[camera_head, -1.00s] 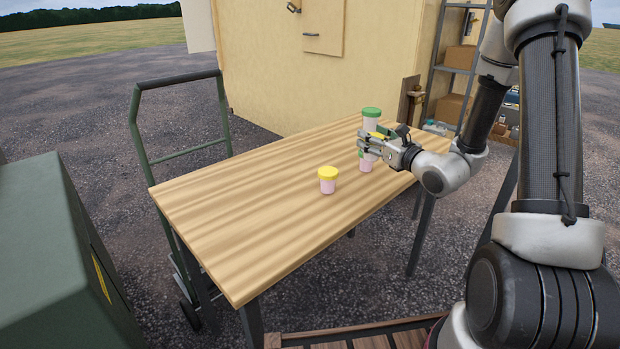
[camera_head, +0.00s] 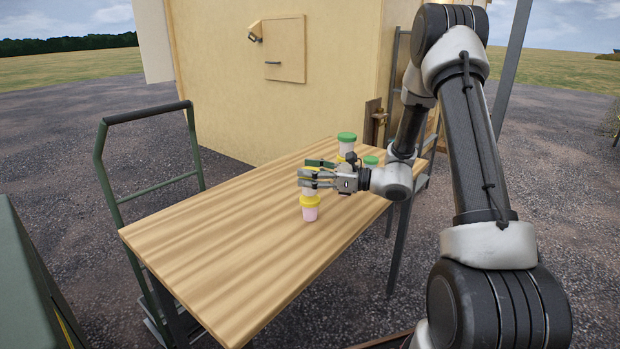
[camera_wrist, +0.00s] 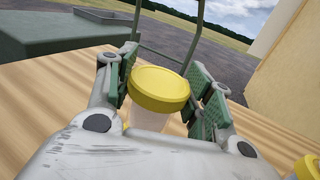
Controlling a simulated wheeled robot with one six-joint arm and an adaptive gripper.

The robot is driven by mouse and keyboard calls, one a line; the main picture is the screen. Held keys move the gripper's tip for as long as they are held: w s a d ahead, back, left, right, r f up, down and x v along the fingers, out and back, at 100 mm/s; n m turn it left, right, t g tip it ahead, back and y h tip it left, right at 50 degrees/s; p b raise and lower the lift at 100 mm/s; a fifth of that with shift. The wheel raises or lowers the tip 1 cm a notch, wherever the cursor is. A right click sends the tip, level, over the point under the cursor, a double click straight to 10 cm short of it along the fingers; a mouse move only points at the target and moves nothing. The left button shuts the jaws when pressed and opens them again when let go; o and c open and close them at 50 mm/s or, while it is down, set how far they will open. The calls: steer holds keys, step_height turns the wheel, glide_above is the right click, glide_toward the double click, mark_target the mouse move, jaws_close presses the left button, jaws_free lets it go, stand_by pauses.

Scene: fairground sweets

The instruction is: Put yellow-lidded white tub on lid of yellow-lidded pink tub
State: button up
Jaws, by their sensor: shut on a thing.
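The yellow-lidded white tub (camera_wrist: 160,90) is between my gripper's fingers in the wrist view, lid up, with its pale body partly hidden below. My gripper (camera_head: 310,179) is shut on it. In the head view the fingers hide most of this tub. The yellow-lidded pink tub (camera_head: 310,211) stands upright on the table directly below the fingers. The held tub is over its yellow lid. I cannot tell for sure whether the two touch.
Another yellow lid (camera_wrist: 308,168) shows at the wrist view's lower right corner. The table's left and front are clear. A green trolley (camera_head: 150,160) stands left.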

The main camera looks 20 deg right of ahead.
steer(key=shift+f, duration=0.6)
steer(key=shift+f, duration=0.1)
steer(key=o, duration=1)
